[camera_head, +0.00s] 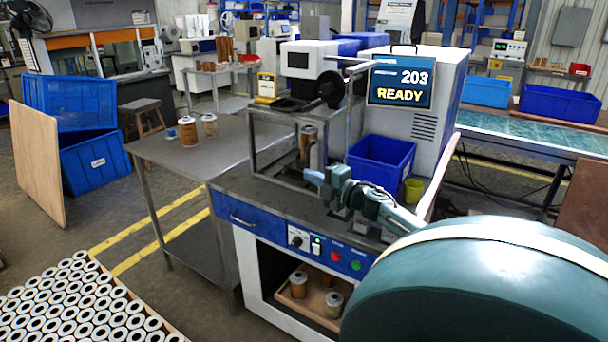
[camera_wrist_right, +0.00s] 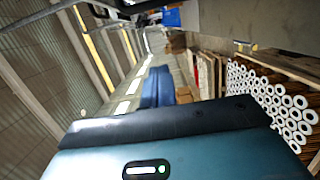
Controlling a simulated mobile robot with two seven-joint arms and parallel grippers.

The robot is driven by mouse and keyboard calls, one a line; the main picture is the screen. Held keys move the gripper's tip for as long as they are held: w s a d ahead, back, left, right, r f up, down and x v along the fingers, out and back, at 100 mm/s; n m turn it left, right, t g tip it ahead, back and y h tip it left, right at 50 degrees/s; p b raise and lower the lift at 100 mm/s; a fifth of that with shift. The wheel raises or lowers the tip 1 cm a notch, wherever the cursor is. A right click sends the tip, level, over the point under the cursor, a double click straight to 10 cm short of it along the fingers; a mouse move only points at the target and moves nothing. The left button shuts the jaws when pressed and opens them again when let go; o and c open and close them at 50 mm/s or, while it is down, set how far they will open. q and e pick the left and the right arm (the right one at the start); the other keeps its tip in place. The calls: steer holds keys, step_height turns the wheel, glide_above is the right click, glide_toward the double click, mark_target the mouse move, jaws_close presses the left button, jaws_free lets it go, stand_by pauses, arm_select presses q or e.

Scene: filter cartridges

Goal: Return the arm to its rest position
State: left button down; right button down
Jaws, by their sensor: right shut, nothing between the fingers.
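My right arm comes in from the lower right of the head view, its large teal link (camera_head: 480,290) close to the camera. Its far end, with the right gripper (camera_head: 320,180), is above the front of the machine's worktop (camera_head: 285,205). The gripper is shut with nothing in it. A brown and white cartridge (camera_head: 308,142) stands upright in the machine's frame, just behind the gripper and apart from it as far as I can tell. In the right wrist view a teal part of my arm (camera_wrist_right: 180,150) fills the bottom; the fingertips do not show. My left gripper is not in view.
The machine's screen (camera_head: 401,83) reads "203 READY". A blue bin (camera_head: 381,163) and a yellow cup (camera_head: 414,190) stand behind the arm. White-ended tubes (camera_head: 75,305) are stacked lower left.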

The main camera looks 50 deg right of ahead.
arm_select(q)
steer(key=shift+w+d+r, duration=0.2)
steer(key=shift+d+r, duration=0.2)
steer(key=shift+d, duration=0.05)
arm_select(e)
steer(key=s+d, duration=0.2)
steer(key=s, duration=0.4)
steer(key=shift+s+d, duration=0.2)
steer(key=shift+d, duration=0.05)
steer(key=shift+f, duration=0.15)
